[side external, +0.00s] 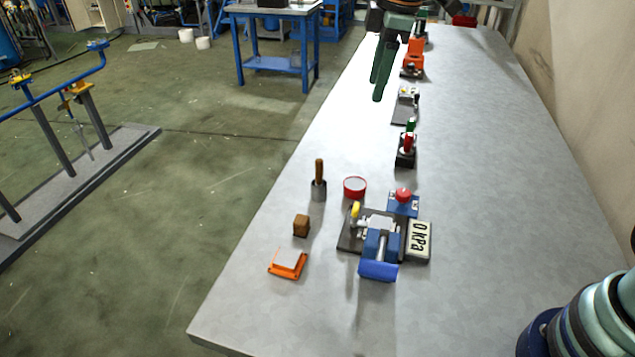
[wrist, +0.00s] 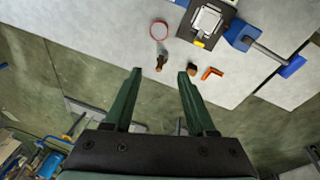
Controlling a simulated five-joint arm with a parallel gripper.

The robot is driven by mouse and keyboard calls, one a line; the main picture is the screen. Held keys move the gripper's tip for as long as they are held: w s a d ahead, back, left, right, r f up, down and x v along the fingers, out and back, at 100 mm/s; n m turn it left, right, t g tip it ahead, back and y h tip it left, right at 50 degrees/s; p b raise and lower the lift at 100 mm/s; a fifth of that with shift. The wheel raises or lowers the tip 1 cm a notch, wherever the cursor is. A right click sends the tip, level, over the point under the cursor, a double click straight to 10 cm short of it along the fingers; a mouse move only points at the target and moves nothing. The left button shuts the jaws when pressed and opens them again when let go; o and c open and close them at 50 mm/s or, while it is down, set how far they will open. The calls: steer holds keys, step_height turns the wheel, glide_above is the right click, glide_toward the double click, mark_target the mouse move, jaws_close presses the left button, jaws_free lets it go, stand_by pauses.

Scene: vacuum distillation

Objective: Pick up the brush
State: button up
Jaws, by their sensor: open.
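What looks like the brush (side external: 318,182) stands upright on the grey table, with a brown handle above a grey lower part. It is near the table's left edge, left of the red-rimmed dish. In the wrist view the brush (wrist: 161,62) shows small, beyond the gap between my fingertips. My gripper (side external: 377,88) is open and empty, high above the far part of the table and well away from the brush. In the wrist view both green fingers of my gripper (wrist: 160,72) are spread, with nothing between them.
The red-rimmed dish (side external: 355,187), a brown block (side external: 301,226) and an orange tray (side external: 287,264) are near the brush. More devices line the table behind. The table's right side is clear.

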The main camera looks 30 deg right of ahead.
mark_target(320, 160)
steer(key=w+a+f+n, duration=0.2)
steer(key=f, duration=0.1)
steer(key=w+a+f+n+g, duration=0.1)
steer(key=w+a+f+n, duration=0.1)
steer(key=w+f+n, duration=0.1)
steer(key=w+a+f+n+g, duration=0.1)
steer(key=w+a+f+n, duration=0.1)
steer(key=a+f, duration=0.1)
steer(key=shift+w+a+f+n, duration=0.15)
steer(key=shift+f+n, duration=0.15)
steer(key=shift+f, duration=0.55)
step_height(320, 160, down, 12)
steer(key=shift+r, duration=0.1)
jaws_close()
